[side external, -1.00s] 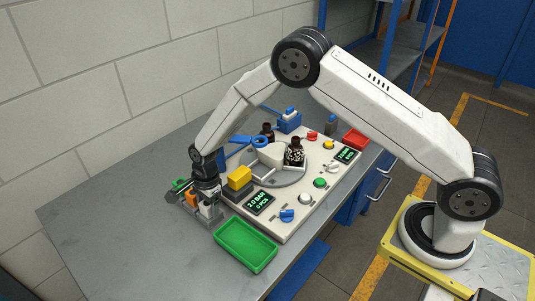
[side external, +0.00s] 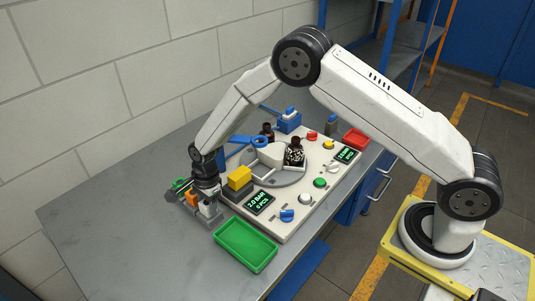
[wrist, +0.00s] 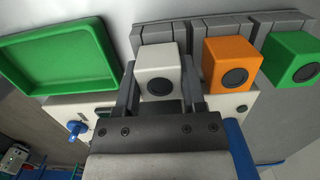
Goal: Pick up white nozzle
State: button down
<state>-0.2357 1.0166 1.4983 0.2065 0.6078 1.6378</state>
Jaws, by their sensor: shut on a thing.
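The white nozzle (wrist: 157,62) is a white block with a dark round opening, seen between the two fingers of my gripper (wrist: 160,88) in the wrist view. My gripper is shut on it. In the side view my gripper (side external: 208,204) points down at the left end of the board, and the white nozzle (side external: 208,209) shows as a small pale block at its tips. Whether the nozzle still touches its grey rack (wrist: 205,35) cannot be told.
An orange nozzle (wrist: 230,63) and a green nozzle (wrist: 293,58) stand to the right along the rack. A green tray (side external: 246,262) lies close by. A yellow block (side external: 239,178) and a board with knobs, displays and amber bottles (side external: 295,153) stand beside my gripper.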

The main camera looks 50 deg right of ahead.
aim_at(206, 203)
jog(key=shift+r, duration=0.6)
notch_tip(206, 203, up, 2)
jog(key=s+d+r, duration=0.3)
jog(key=s+r, duration=0.6)
jog(key=s, duration=0.4)
jog(key=shift+s+r, duration=0.3)
jog(key=shift+d, duration=0.1)
